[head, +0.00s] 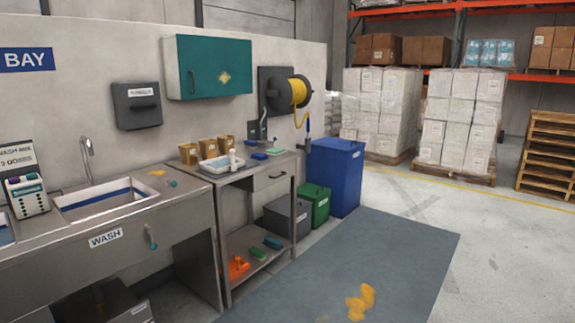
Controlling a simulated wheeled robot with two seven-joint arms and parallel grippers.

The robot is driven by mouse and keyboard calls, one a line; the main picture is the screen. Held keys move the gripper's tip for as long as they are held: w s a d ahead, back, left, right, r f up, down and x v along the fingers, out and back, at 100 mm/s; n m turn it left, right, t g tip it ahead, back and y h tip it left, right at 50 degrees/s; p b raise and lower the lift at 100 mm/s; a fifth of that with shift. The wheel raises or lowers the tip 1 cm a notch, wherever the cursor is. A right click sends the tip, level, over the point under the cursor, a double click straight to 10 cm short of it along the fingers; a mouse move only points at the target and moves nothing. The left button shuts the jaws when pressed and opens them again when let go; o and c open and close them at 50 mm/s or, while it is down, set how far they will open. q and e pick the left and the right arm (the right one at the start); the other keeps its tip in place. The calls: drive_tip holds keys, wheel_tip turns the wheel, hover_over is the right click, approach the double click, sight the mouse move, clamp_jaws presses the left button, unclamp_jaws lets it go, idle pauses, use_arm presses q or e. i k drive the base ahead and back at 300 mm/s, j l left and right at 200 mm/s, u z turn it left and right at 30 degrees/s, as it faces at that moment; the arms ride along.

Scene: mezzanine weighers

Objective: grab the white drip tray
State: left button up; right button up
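The white drip tray (210,168) appears to be the shallow white tray on top of the metal side table, right of the sink. A small white and blue item (232,158) stands in or at it; I cannot tell which. Several tan cups (208,147) stand behind it against the wall. Neither of my grippers is in the head view.
The side table (275,163) also holds blue and green items. A sink (105,198) is on the left. Bins, including a tall blue one (335,175), stand right of the table. A grey floor mat (390,250) with a yellow patch lies in front.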

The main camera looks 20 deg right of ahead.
sight(217, 167)
drive_tip(key=z, duration=0.95)
drive_tip(key=i+z, duration=0.15)
drive_tip(key=i, duration=4.25)
drive_tip(key=i+u, duration=0.4)
drive_tip(key=i+l+u, duration=0.25)
drive_tip(key=u, duration=0.2)
drive_tip(key=i+l+u, duration=0.4)
drive_tip(key=i, duration=0.05)
